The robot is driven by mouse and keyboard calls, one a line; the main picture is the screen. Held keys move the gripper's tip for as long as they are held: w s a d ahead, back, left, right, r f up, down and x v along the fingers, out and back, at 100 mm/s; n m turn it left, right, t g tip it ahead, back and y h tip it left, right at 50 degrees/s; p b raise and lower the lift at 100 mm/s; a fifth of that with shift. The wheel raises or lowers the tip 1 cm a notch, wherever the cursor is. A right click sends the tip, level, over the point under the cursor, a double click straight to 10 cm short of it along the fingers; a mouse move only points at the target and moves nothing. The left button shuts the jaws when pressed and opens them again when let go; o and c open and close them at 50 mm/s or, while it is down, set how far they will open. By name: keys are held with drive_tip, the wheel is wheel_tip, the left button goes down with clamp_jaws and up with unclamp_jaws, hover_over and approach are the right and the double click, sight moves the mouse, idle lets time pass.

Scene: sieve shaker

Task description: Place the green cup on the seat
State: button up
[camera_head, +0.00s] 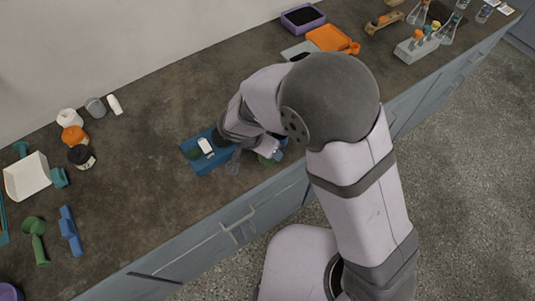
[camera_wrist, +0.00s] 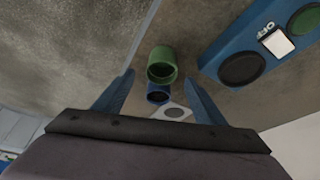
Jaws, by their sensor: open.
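The green cup (camera_wrist: 162,65) stands open-topped on the counter in the wrist view. I cannot tell whether the fingertips are level with the cup. A blue base (camera_wrist: 215,62) lies to the right of the cup, with a black round pad (camera_wrist: 242,69), a green round pad (camera_wrist: 305,20) and a white OFF switch (camera_wrist: 276,41). I cannot tell which part is the seat.
A blue cup (camera_wrist: 158,94) stands close to the green one, beside a pale plate with a round mark (camera_wrist: 174,112). The counter's front edge runs near the cups. Bottles, a white tray (camera_head: 27,177) and tools lie at left; glassware and racks stand far right.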

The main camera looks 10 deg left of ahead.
drive_tip(key=shift+x, duration=3.7)
drive_tip(key=shift+a, duration=0.15)
drive_tip(key=c, duration=1.3)
drive_tip(key=shift+o, duration=0.2)
drive_tip(key=shift+r, duration=0.15)
wheel_tip(320, 180, up, 28)
drive_tip(key=w+d+f+m+h+b, duration=0.1)
drive_tip(key=w+d+f+m+b, duration=0.1)
drive_tip(key=d+f+b, duration=0.6)
drive_tip(key=w+d+f+m+h+b, duration=0.1)
drive_tip(key=w+d+f+m+b, duration=0.15)
drive_tip(key=d+f, duration=0.95)
drive_tip(key=w+a+f+n+y, duration=0.1)
drive_tip(key=w+a+f+n, duration=0.1)
drive_tip(key=a+f, duration=0.1)
drive_tip(key=w+a+f+n+y+b, duration=0.1)
drive_tip(key=w+a+f+n, duration=0.1)
drive_tip(key=w+a+f, duration=0.1)
drive_tip(key=shift+w+n, duration=0.2)
drive_tip(key=shift+n, duration=0.15)
